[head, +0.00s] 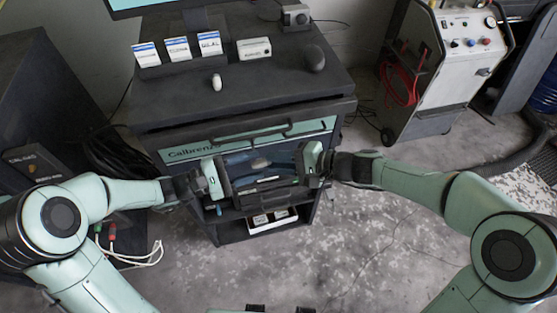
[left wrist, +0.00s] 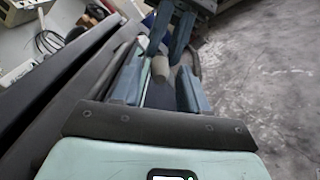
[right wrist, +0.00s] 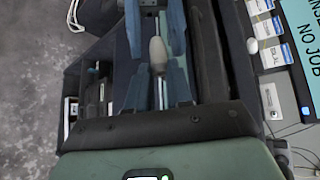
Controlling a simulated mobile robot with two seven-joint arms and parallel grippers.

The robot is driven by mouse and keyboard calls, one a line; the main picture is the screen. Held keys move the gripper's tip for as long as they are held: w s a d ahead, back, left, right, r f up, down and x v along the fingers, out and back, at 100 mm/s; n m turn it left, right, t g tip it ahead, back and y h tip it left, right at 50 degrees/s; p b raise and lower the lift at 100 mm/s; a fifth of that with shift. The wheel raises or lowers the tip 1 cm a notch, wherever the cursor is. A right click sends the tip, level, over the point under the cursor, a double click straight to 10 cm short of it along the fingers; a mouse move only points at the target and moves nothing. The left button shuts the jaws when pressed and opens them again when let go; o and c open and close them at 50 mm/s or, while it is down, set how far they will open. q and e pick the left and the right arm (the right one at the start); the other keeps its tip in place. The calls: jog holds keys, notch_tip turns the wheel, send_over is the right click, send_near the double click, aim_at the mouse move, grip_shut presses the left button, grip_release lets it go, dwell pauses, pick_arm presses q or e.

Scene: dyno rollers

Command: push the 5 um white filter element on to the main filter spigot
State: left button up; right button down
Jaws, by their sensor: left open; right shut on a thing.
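A small pale piece with a rounded end (head: 260,163) is in the gap between my two grippers, in front of the cabinet's drawers. It shows larger in the left wrist view (left wrist: 160,68) and in the right wrist view (right wrist: 157,51). My right gripper (head: 284,166) is shut on its narrower end. My left gripper (head: 242,171) faces it, open, with its blue fingers on either side of the piece. I cannot tell whether this piece is the filter element. A small white cylinder (head: 216,82) stands on the cabinet top. I cannot make out the main filter spigot.
The dark cabinet top (head: 285,85) also holds several labelled cards, a white box (head: 254,48), and a dark rounded object (head: 314,58). A wheeled machine (head: 440,70) stands at the right. The cabinet front and an open lower shelf (head: 270,219) are close behind the grippers.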

pick_arm(q)
jog(key=shift+c, duration=0.3)
grip_shut()
pick_arm(e)
jog(key=c, duration=0.9)
grip_release()
jog(key=shift+c, duration=0.2)
jog(key=shift+d, duration=0.15)
jog(key=v, duration=0.7)
jog(key=shift+d+r, duration=0.2)
jog(key=shift+d, duration=0.1)
jog(key=shift+s, duration=0.15)
